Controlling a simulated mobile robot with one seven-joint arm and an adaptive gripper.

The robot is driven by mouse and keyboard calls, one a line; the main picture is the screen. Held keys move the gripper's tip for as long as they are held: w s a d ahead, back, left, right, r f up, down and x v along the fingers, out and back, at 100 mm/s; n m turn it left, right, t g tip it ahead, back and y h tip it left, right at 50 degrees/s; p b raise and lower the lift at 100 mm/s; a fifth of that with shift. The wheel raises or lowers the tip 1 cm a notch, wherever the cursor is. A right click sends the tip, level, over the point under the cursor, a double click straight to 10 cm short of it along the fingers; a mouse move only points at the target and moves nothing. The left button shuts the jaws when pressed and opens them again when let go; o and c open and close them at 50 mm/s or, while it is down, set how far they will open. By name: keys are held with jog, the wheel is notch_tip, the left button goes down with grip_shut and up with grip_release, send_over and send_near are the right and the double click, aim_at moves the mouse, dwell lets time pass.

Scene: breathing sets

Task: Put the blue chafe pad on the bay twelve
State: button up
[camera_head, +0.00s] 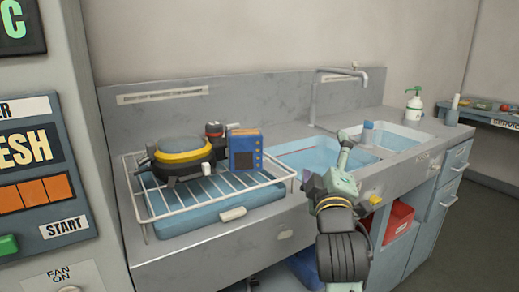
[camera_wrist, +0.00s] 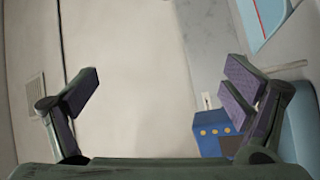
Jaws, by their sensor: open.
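I cannot surely tell which thing is the blue chafe pad. A dark blue block with orange marks (camera_head: 245,150) stands upright on the white wire rack (camera_head: 141,197). The block also shows at the lower right of the wrist view (camera_wrist: 212,130), partly hidden by a finger. A flat light-blue piece (camera_head: 195,217) lies under the rack wires. My gripper (camera_head: 332,168) is in front of the sink edge, right of the rack. In the wrist view its fingers (camera_wrist: 165,92) are wide apart with nothing between them. No label reading bay twelve is legible.
A black and yellow mask-like unit (camera_head: 180,155) and a small dark item (camera_head: 214,131) sit on the rack. Two basins, a tap (camera_head: 340,76) and a soap bottle (camera_head: 414,106) are to the right. A red bin (camera_head: 398,220) sits below.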

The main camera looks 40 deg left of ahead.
jog(key=s+a+n+g+y, duration=0.2)
jog(key=s+a+n+g, duration=0.3)
jog(key=n, duration=2.1)
send_near(246, 150)
jog(key=x, duration=0.2)
jog(key=shift+w+a+f+y, duration=0.2)
jog(key=shift+w+f+y, duration=0.05)
jog(key=shift+y, duration=0.15)
jog(key=p+x, duration=0.1)
jog(key=x, duration=0.3)
jog(key=shift+w+a, duration=0.2)
jog(key=p+x, duration=0.2)
jog(key=x, duration=0.3)
jog(key=shift+w+a+f, duration=0.1)
jog(key=shift+w+a, duration=0.05)
jog(key=shift+w, duration=0.2)
jog(key=c, duration=1.8)
jog(key=shift+o, duration=0.2)
